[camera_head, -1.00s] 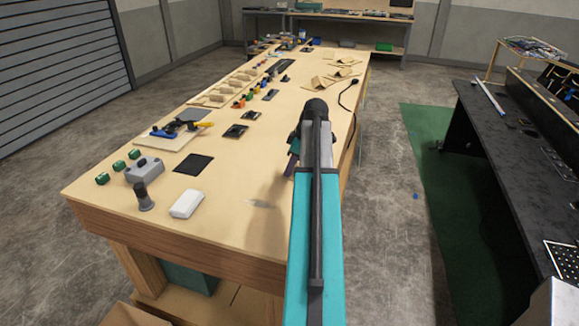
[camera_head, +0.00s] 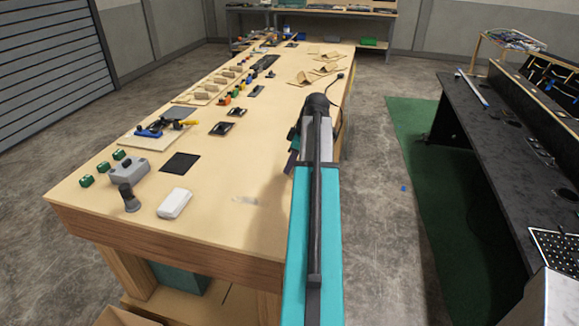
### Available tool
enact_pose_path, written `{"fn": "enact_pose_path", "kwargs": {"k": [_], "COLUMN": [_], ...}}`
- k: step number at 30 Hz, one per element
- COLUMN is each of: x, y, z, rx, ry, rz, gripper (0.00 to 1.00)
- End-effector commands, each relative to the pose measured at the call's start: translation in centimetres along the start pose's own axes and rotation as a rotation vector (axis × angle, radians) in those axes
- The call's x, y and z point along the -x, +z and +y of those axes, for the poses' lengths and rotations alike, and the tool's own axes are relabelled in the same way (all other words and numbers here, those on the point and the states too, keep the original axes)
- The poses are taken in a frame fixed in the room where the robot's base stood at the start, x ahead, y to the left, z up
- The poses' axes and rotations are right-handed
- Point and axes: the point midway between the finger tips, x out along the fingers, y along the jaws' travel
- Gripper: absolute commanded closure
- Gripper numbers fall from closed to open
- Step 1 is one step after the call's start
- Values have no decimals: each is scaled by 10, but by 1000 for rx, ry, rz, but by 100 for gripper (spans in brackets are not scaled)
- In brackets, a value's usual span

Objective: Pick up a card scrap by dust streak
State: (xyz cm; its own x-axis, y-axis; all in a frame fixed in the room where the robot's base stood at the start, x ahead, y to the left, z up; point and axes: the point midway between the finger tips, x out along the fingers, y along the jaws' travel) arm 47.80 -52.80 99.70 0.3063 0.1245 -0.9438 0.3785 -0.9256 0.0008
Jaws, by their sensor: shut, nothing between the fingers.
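A pale, faint dust streak (camera_head: 245,201) lies on the bare near part of the wooden table (camera_head: 225,235), close to its front edge. I see no card scrap beside it. Tan folded pieces that look like card (camera_head: 330,69) lie at the table's far right; another lies a little nearer (camera_head: 302,78). My gripper (camera_head: 290,163) is shut and empty, above the right side of the table, to the right of and beyond the streak. My arm hides most of it and part of the table's right edge.
A dark workbench (camera_head: 490,150) stands right, across open floor.

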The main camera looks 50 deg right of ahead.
Motion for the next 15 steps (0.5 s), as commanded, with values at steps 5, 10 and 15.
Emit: {"fn": "enact_pose_path", "kwargs": {"k": [5,10,15], "x": [13,32,53], "y": [0,0,0], "z": [1,2,2], "rx": [0,0,0], "ry": [1,1,2], "rz": [0,0,0], "gripper": [100,100,100]}}
